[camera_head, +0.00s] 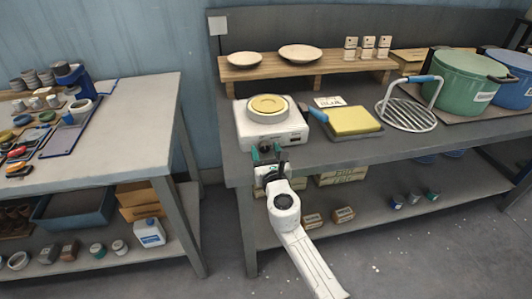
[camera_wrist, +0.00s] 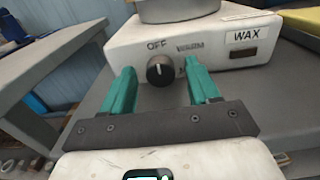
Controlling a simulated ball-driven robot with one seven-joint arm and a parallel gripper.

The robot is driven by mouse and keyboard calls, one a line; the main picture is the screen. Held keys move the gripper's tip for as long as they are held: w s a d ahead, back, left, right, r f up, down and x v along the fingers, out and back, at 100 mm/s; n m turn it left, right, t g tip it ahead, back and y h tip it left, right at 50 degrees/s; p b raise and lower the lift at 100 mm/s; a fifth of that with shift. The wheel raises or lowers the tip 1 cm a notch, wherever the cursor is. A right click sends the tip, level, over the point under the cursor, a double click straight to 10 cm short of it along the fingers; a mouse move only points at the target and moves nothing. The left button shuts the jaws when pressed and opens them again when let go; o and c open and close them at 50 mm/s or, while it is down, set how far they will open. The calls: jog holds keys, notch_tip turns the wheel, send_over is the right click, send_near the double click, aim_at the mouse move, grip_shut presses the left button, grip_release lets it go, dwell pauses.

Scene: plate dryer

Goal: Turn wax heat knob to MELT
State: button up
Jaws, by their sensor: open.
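The white wax heater (camera_head: 270,128) stands at the front left of the grey bench, with a round pot of yellow wax (camera_head: 267,103) on top. In the wrist view its front panel (camera_wrist: 240,55) shows a black knob (camera_wrist: 160,70) under the printed words OFF and WARM, with a WAX plate to the right. A further label right of the knob is mostly hidden by a finger. A pale mark shows on the knob; its exact direction is hard to tell. My gripper (camera_head: 265,152) is open, its teal fingers (camera_wrist: 160,68) on either side of the knob, apart from it.
A yellow slab on a board (camera_head: 352,121) and a wire rack (camera_head: 408,114) lie right of the heater. Green (camera_head: 466,75) and blue pots stand further right. A wooden shelf (camera_head: 315,65) with two plates is behind. A second table (camera_head: 110,130) stands left, across a gap.

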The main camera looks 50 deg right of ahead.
jog(key=shift+c, duration=0.2)
jog(key=c, duration=1)
jog(key=shift+o, duration=0.2)
jog(key=shift+m+b, duration=0.3)
jog(key=shift+m, duration=0.5)
jog(key=o, duration=1)
jog(key=v, duration=1)
jog(key=shift+s+a, duration=0.25)
jog(key=shift+s, duration=0.1)
